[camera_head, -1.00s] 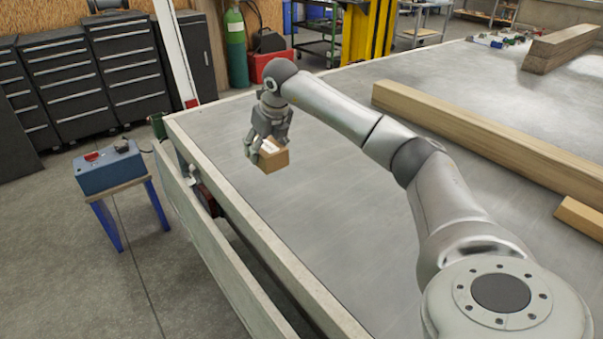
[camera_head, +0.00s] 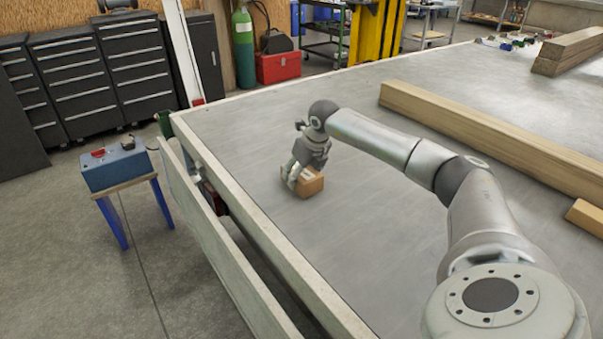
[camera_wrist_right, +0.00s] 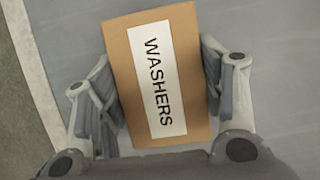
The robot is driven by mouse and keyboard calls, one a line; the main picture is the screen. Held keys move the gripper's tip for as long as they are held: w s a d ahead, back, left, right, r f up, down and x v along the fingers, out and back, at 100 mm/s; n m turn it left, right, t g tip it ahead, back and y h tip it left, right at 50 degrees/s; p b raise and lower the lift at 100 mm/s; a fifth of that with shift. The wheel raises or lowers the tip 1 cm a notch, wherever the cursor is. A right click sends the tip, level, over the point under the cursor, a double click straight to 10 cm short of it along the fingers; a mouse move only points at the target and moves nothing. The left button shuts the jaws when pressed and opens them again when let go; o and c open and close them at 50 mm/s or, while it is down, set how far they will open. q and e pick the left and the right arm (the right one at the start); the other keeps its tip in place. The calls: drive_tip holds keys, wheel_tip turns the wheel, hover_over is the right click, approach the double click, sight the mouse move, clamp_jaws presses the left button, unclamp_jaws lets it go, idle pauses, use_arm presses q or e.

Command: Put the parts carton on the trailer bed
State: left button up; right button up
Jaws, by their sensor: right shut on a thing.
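The parts carton (camera_head: 312,186) is a small brown box. It shows large in the right wrist view (camera_wrist_right: 197,28) with a white label reading WASHERS. My right gripper (camera_head: 298,180) is shut on the carton, with one finger on each side of it in the right wrist view (camera_wrist_right: 160,95). The carton is over the grey trailer bed (camera_head: 240,130), inside its left edge. Whether its underside touches the bed cannot be told. My left gripper is not in view.
A long timber beam (camera_head: 480,130) lies across the bed to the right, with a shorter wood piece (camera_head: 587,216) near it. A raised pale edge (camera_head: 265,240) runs along the bed's left side. A blue box (camera_head: 115,167) stands on a small stand left of the trailer. The bed around the carton is clear.

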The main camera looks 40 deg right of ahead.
drive_tip(key=o, duration=1.2)
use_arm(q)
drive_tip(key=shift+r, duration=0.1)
use_arm(e)
drive_tip(key=shift+o, duration=0.2)
drive_tip(key=shift+r, duration=0.1)
drive_tip(key=shift+s+r, duration=0.15)
drive_tip(key=shift+r, duration=0.2)
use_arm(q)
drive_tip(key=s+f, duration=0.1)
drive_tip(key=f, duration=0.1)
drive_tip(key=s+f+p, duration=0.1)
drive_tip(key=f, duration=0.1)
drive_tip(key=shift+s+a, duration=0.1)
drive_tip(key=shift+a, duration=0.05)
use_arm(e)
drive_tip(key=v, duration=1.1)
drive_tip(key=shift+s+a, duration=0.1)
